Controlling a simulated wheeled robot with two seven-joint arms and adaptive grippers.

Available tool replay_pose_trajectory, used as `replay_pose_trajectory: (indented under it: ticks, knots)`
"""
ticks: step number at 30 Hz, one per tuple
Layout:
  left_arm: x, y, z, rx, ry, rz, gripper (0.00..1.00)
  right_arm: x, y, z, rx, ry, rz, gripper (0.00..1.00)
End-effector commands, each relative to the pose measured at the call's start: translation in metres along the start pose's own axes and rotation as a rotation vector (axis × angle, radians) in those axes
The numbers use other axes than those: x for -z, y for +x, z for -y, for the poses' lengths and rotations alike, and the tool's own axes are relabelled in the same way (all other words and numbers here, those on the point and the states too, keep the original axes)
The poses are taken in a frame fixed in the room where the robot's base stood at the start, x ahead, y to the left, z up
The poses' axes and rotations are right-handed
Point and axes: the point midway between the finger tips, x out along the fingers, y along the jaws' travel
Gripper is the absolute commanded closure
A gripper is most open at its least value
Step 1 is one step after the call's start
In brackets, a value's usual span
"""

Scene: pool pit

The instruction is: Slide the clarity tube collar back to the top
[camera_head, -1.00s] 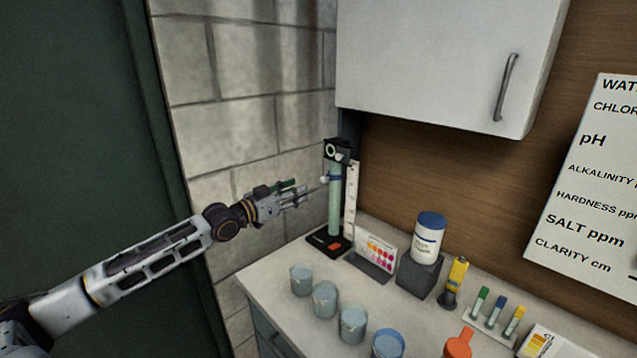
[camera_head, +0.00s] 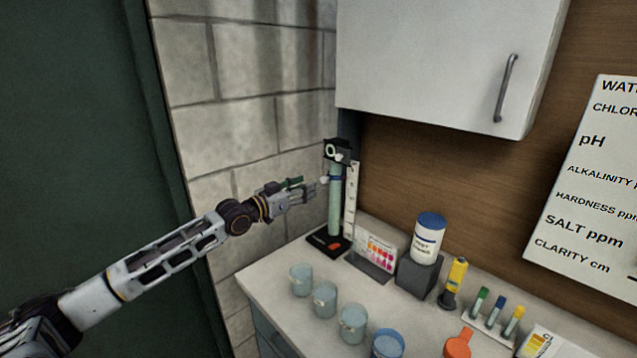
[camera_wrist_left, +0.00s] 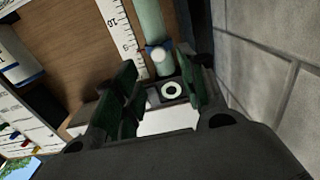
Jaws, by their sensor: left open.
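The clarity tube (camera_head: 335,212) is a tall pale green cylinder, upright on a black base in the back corner of the counter. Its collar (camera_head: 337,178) is a dark blue band with a white knob, a little below the black head (camera_head: 337,150) with its white ring. My left gripper (camera_head: 314,190) is open and empty, just left of the tube near collar height. In the left wrist view, which is turned over, the collar's white knob (camera_wrist_left: 158,54) appears between the spread green-padded fingers (camera_wrist_left: 160,66); contact cannot be told. My right gripper is out of view.
A white ruler (camera_head: 352,200) stands beside the tube. Several beakers (camera_head: 325,299) line the counter's front. A colour chart (camera_head: 377,254) and a blue-lidded jar (camera_head: 429,238) stand to the right. A wall cabinet (camera_head: 440,65) hangs above; a block wall is behind the arm.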

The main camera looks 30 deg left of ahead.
Motion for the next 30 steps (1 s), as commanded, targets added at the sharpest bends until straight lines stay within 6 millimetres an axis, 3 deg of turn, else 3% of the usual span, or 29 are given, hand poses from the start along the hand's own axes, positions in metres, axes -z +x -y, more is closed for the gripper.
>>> replay_pose_trajectory:
  ticks: [11,21,30]
  knots:
    - [0.0,0.016,0.0,0.0,0.0,0.0,0.59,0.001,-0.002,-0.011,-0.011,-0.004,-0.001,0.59]
    - [0.001,0.031,0.0,0.0,-0.001,0.0,0.59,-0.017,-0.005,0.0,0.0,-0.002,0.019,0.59]
    - [0.001,0.046,0.0,-0.001,-0.001,0.0,0.59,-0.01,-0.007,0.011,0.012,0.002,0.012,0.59]
